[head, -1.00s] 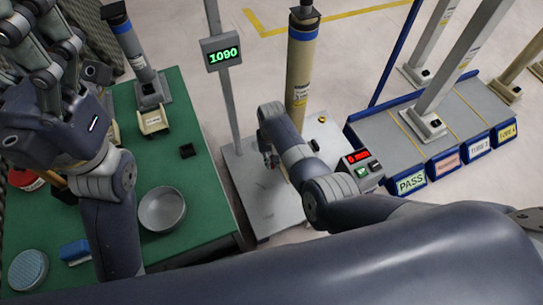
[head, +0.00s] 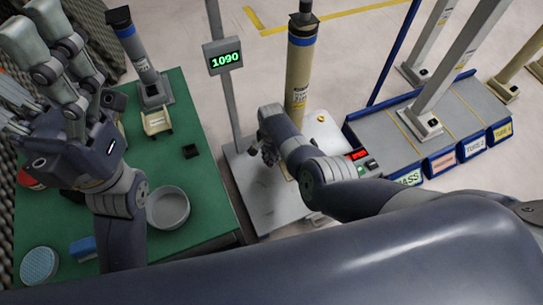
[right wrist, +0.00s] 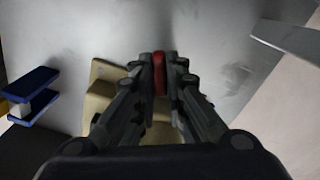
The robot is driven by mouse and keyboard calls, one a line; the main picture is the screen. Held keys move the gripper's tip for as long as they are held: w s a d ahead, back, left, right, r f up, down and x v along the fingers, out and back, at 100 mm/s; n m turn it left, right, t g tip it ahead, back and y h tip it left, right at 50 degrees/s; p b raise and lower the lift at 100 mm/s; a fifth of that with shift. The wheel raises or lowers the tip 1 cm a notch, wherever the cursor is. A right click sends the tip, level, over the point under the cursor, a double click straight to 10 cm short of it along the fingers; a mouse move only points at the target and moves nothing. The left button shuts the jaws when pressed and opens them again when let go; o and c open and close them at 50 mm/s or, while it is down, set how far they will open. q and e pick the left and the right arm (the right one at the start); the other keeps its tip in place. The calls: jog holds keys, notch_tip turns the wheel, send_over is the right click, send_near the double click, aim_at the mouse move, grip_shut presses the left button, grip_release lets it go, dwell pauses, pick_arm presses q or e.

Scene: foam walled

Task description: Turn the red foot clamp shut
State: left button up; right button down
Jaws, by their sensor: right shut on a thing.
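The red foot clamp (right wrist: 160,74) shows as a small red piece between my fingertips in the right wrist view. My right gripper (right wrist: 160,76) is shut on it. The fingers hide most of the clamp. A beige foot (right wrist: 105,95) lies just left of the fingers. In the head view, my right gripper (head: 269,150) is low over the grey plate (head: 265,208), beside the upright beige tube (head: 299,75). My forearm hides the clamp there. My left gripper (head: 20,45) is raised at the upper left, fingers spread, holding nothing visible.
A post with a green "1090" display (head: 223,56) rises beside the plate. A control box with a red readout (head: 358,155) is partly behind my right arm. The blue-edged rack (head: 440,160) stands right. The green table (head: 195,215) at left holds a round metal dish (head: 168,208).

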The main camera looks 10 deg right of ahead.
jog(key=m, duration=0.4)
jog(key=shift+m, duration=0.3)
dwell(0.4)
jog(key=c, duration=1.6)
grip_release()
jog(key=shift+c, duration=0.2)
